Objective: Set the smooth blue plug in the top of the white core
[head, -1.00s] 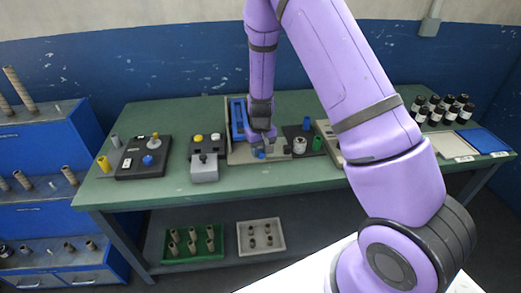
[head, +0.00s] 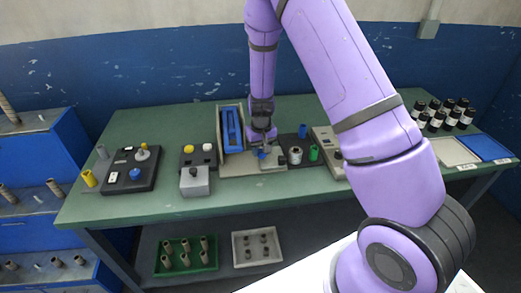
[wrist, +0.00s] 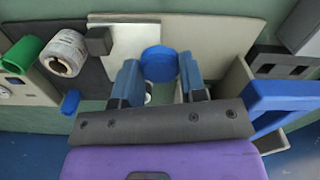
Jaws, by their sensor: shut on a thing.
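My gripper (wrist: 158,78) is shut on a round blue plug (wrist: 159,64), whose smooth disc-like face shows between the two fingertips in the wrist view. In the head view my gripper (head: 262,147) is over the pale grey fixture, with the blue plug (head: 262,155) small and partly hidden at its tip. The white core (wrist: 64,52) shows to the left of the gripper in the wrist view, with an open round hole. In the head view the white core (head: 296,156) stands on a dark plate to the right of my gripper, apart from the plug.
A green cylinder (head: 313,153) and another blue cylinder (head: 302,131) stand near the core. A tall blue frame (head: 231,128) rises left of my gripper. A grey box (head: 195,181) and a dark control panel (head: 130,170) are farther left. Dark bottles stand at the right.

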